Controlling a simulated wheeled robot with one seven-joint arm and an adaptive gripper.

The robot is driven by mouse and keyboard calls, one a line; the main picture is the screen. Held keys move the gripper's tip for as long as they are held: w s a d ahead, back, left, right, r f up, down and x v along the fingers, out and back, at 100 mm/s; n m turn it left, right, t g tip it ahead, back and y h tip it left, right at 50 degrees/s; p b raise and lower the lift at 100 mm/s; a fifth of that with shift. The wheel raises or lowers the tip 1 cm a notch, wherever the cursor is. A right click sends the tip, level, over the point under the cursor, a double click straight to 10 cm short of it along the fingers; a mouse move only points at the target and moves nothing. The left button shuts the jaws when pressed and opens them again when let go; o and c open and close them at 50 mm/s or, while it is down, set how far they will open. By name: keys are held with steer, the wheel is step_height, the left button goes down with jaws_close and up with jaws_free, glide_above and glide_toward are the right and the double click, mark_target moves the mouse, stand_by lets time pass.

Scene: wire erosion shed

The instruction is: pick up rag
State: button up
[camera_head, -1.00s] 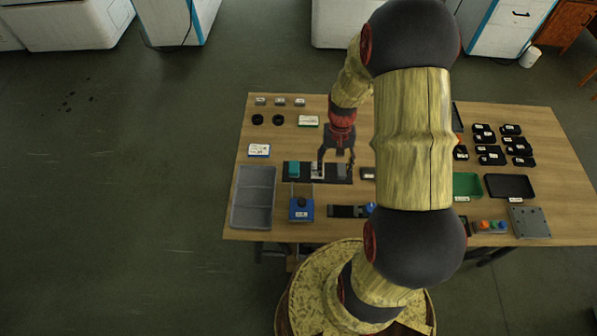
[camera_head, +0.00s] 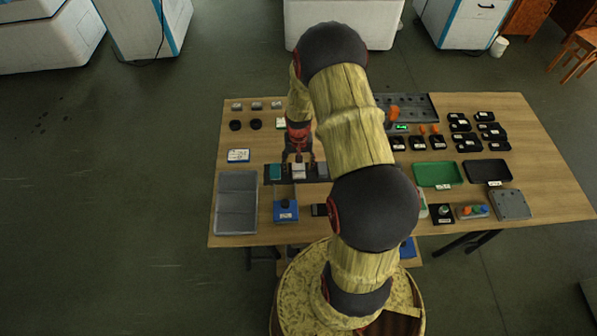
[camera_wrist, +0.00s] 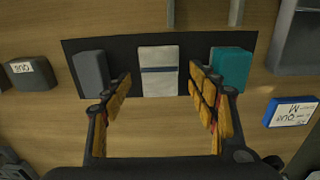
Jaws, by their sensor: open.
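A folded whitish cloth with a grey stripe (camera_wrist: 158,72), which looks like the rag, lies on a dark mat (camera_wrist: 128,48). In the head view the rag (camera_head: 298,172) is between a teal block (camera_head: 275,173) and a darker grey block (camera_head: 323,171). My gripper (camera_head: 298,160) is open and empty above the rag. In the wrist view my gripper (camera_wrist: 160,84) has its yellow-padded fingers on either side of the rag, apart from it. The grey block (camera_wrist: 91,72) and teal block (camera_wrist: 230,68) sit just outside the fingers.
A grey tray (camera_head: 236,178) and a blue box (camera_head: 286,211) stand near the front left. A labelled card box (camera_head: 238,156) is left of the mat. Green (camera_head: 438,174) and black trays (camera_head: 488,171) are at the right. Bare wood (camera_wrist: 160,130) shows in front of the mat.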

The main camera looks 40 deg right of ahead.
steer(key=shift+f, duration=0.55)
steer(key=shift+c, duration=0.8)
steer(key=c, duration=1.1)
steer(key=shift+r, duration=0.1)
